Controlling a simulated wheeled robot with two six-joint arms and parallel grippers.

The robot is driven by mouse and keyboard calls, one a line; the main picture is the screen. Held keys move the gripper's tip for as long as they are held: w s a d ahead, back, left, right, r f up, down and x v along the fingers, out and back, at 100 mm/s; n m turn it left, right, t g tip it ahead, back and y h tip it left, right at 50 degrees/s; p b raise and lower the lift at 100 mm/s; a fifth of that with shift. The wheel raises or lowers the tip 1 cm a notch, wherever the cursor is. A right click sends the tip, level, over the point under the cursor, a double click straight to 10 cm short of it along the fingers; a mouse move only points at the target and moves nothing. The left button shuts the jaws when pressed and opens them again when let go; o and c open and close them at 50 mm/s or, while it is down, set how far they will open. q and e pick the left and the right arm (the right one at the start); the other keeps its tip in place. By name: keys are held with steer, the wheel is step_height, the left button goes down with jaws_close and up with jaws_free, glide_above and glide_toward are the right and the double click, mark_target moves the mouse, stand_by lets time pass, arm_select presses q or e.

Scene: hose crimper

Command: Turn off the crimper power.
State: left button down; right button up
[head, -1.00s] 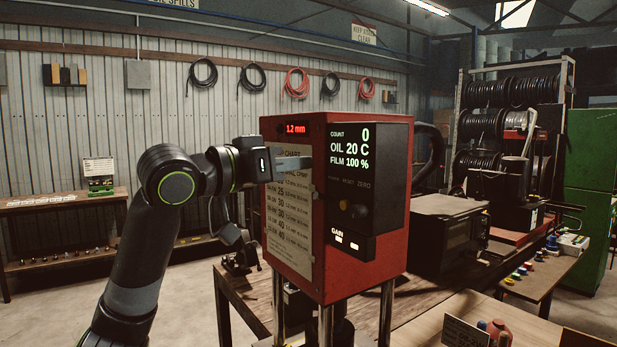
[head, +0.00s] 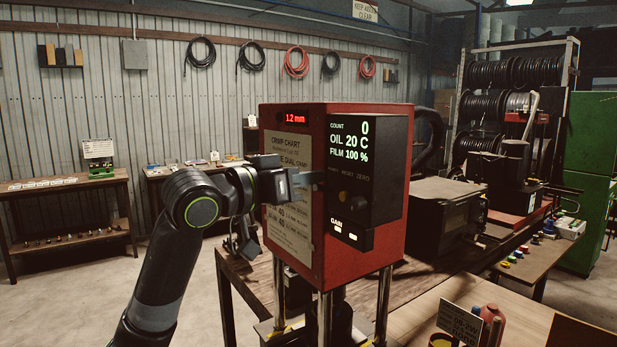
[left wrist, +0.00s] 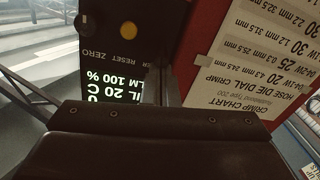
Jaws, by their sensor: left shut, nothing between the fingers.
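The crimper (head: 293,262) is a red box on metal posts with a black control panel (head: 385,205) on its front right face. Its lit display (head: 350,140) reads COUNT 0, OIL 20 C, FILM 100 %. Below it are the POWER, RESET and ZERO labels, with a yellowish knob (head: 345,198) lower down. My left gripper (head: 318,179) is shut and empty, its tips by the panel's left edge near the POWER label. Whether they touch is unclear. In the left wrist view the fingers (left wrist: 165,85) cover the POWER area; the switch itself is hidden. My right gripper is not in view.
A crimp chart (head: 287,145) covers the crimper's left face. A wooden bench (head: 232,285) carries the crimper, with a dark machine (head: 435,220) to the right. Another table with a sign (head: 460,322) and pots is at the lower right. Open floor lies to the left.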

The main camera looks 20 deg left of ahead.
arm_select(q)
steer(key=shift+a, duration=0.1)
steer(key=shift+f+b, duration=0.2)
steer(key=shift+b, duration=0.2)
steer(key=f+t+h+b, duration=0.1)
steer(key=b, duration=0.1)
steer(key=t+h+b, duration=0.1)
steer(key=b, duration=0.2)
steer(key=f+t+b, duration=0.1)
steer(key=t+b, duration=0.1)
steer(key=shift+s+a+f+n+h, duration=0.2)
steer(key=shift+s+f+n+h, duration=0.1)
steer(key=shift+f+h, duration=0.1)
step_height(320, 180, up, 5)
steer(key=a+p, duration=0.1)
steer(key=p, duration=0.3)
steer(key=b, duration=0.5)
glide_toward(315, 188)
steer(key=shift+s+a+r, duration=0.1)
steer(key=shift+a+r, duration=0.1)
steer(key=shift+a, duration=0.35)
steer(key=shift+s+a+r, duration=0.1)
steer(key=shift+a+r, duration=0.15)
steer(key=shift+a, duration=0.3)
